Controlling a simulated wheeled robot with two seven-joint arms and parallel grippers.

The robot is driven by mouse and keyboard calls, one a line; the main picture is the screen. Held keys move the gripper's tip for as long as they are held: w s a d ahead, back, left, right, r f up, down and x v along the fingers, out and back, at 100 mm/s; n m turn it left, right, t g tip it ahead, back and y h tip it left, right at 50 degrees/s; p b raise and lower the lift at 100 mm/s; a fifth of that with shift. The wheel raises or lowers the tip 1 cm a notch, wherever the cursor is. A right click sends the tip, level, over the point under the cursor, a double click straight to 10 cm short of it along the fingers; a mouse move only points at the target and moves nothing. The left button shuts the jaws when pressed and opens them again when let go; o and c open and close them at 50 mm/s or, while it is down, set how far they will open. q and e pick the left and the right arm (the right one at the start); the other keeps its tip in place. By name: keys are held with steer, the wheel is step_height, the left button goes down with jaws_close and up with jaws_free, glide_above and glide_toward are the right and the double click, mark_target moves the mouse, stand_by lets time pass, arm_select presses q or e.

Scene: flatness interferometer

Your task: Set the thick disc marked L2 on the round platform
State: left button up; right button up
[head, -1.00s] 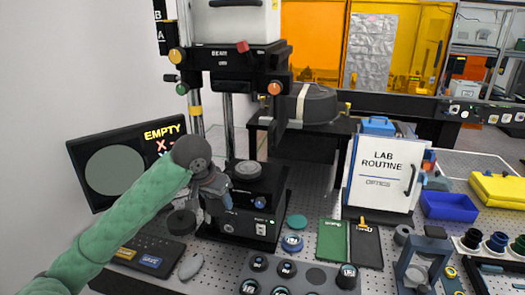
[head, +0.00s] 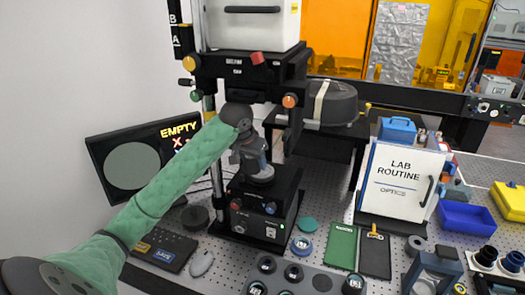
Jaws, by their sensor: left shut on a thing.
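My left gripper (head: 258,172) reaches in from the left and points down over the round platform on the black instrument base (head: 250,222). It is shut on a grey disc (head: 262,180), largely hidden by the fingers. No mark on it can be read, so I cannot confirm L2. The disc is at or just above the platform top; I cannot tell whether they touch. The platform is mostly covered by the gripper and disc. My right gripper is not in view.
The instrument's column and head (head: 245,70) stand close above and behind the gripper. A monitor (head: 135,165) at left reads EMPTY with a red X. In front lie a tray with several round pieces (head: 322,281), a blue-ringed disc (head: 303,245) and a mouse (head: 201,264).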

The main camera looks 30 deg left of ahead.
arm_select(q)
steer(key=shift+w+r+p, duration=0.1)
steer(key=shift+w+p, duration=0.2)
steer(key=shift+w, duration=0.65)
steer(key=w+p, duration=0.2)
steer(key=w, duration=0.1)
steer(key=shift+w+a+r, duration=0.1)
steer(key=shift+w, duration=0.3)
steer(key=shift+s+f+p, duration=0.15)
steer(key=shift+f+p, duration=0.35)
steer(key=shift+f, duration=0.4)
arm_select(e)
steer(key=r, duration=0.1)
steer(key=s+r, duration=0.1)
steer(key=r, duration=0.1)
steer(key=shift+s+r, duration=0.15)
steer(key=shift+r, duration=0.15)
arm_select(q)
steer(key=shift+f, duration=0.65)
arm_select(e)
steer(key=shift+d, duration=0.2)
arm_select(q)
steer(key=o, duration=1.2)
